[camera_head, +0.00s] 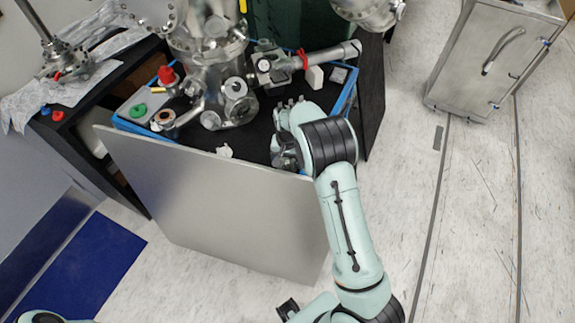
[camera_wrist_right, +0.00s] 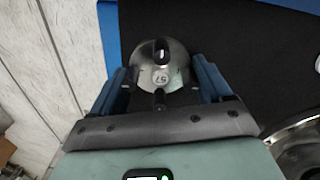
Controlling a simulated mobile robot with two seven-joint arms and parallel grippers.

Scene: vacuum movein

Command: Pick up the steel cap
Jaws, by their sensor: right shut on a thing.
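The steel cap (camera_wrist_right: 160,66) is a round, shiny metal piece with a dark slot or knob on top and a marking on its face. In the right wrist view it sits between the two blue fingers of my right gripper (camera_wrist_right: 162,85), which is shut on it. In the head view my right gripper (camera_head: 284,154) is low over the black tabletop, near its front edge, and my wrist hides most of the cap there.
A steel vacuum chamber (camera_head: 215,70) with side ports stands on the blue-edged black table (camera_head: 258,135). A grey panel (camera_head: 220,210) covers the table's front. A small white part (camera_head: 225,151) lies left of my gripper.

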